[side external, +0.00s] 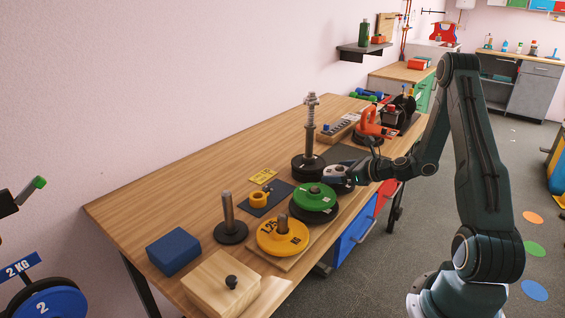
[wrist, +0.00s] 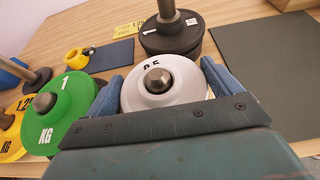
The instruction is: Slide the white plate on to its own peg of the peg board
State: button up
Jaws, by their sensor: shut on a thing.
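The white plate (wrist: 160,98), printed with a partly hidden number, is between the blue fingers of my gripper (wrist: 162,76), which is shut on it. A rounded metal peg tip (wrist: 157,79) shows in the middle of the plate, so the plate looks to be around its peg. I cannot tell whether it rests on the peg board (side external: 286,264). In the side view, the white plate (side external: 335,172) is partly hidden by my gripper (side external: 346,176). The green plate (side external: 315,194) and yellow plate (side external: 280,240) sit around neighbouring pegs of the board.
A tall post with black plates (side external: 308,167) stands just behind the white plate. A bare post (side external: 229,212), a yellow ring (side external: 259,199), a blue block (side external: 173,252) and a wooden box (side external: 222,283) stand further left. A dark mat (wrist: 270,60) lies clear to the right.

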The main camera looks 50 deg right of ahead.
jog(key=o, duration=1.1)
jog(key=shift+f, duration=0.2)
jog(key=shift+r, duration=0.15)
notch_tip(320, 180, up, 20)
jog(key=shift+f, duration=0.1)
jog(key=shift+a, duration=0.1)
dwell(0.3)
jog(key=s+a+r+n+g+y, duration=0.1)
jog(key=s+a+n+g, duration=0.2)
jog(key=a+n, duration=0.7)
jog(key=s+a+r+n+g, duration=0.2)
jog(key=a+n, duration=0.7)
jog(key=a, duration=0.2)
jog(key=s+a+n+g, duration=0.1)
jog(key=s+a+n, duration=0.1)
jog(key=s+n, duration=0.3)
jog(key=s+a+n+g, duration=0.1)
jog(key=s+a+n, duration=0.2)
jog(key=s+n, duration=0.3)
jog(key=s+a+n+g+h, duration=0.1)
jog(key=s+a+n, duration=0.1)
jog(key=s+n, duration=0.4)
jog(key=shift+s+a+f, duration=0.15)
jog(key=shift+f, duration=0.15)
